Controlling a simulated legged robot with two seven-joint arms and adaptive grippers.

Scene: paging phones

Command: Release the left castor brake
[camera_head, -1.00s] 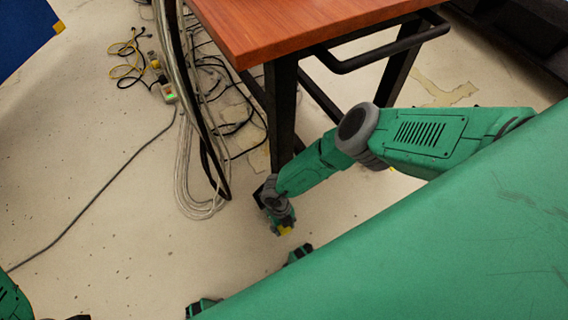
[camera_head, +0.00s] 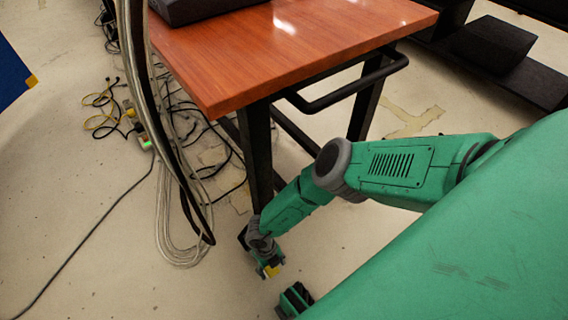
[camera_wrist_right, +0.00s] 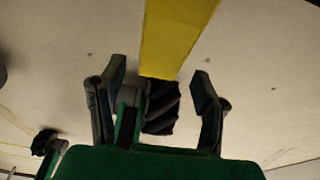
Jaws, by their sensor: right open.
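My right gripper (camera_head: 264,264) is low near the floor, at the foot of the table's near dark leg (camera_head: 258,160). In the right wrist view my right gripper (camera_wrist_right: 158,82) has its fingers spread, one on each side. A flat yellow strip (camera_wrist_right: 178,38), possibly the brake lever, comes down from the top edge and ends between the fingertips. A black ribbed piece (camera_wrist_right: 161,108) lies below its end, between the fingers. I cannot tell whether anything touches the fingers. A small yellow patch (camera_head: 272,271) shows at the gripper in the head view. The castor wheel is not clearly visible.
The wooden tabletop (camera_head: 290,50) is above and behind the gripper. A cable bundle (camera_head: 172,215) hangs to the floor left of the leg, with loose cables (camera_head: 110,105) beyond. Dark furniture (camera_head: 490,45) stands at the back right. Floor is open at lower left.

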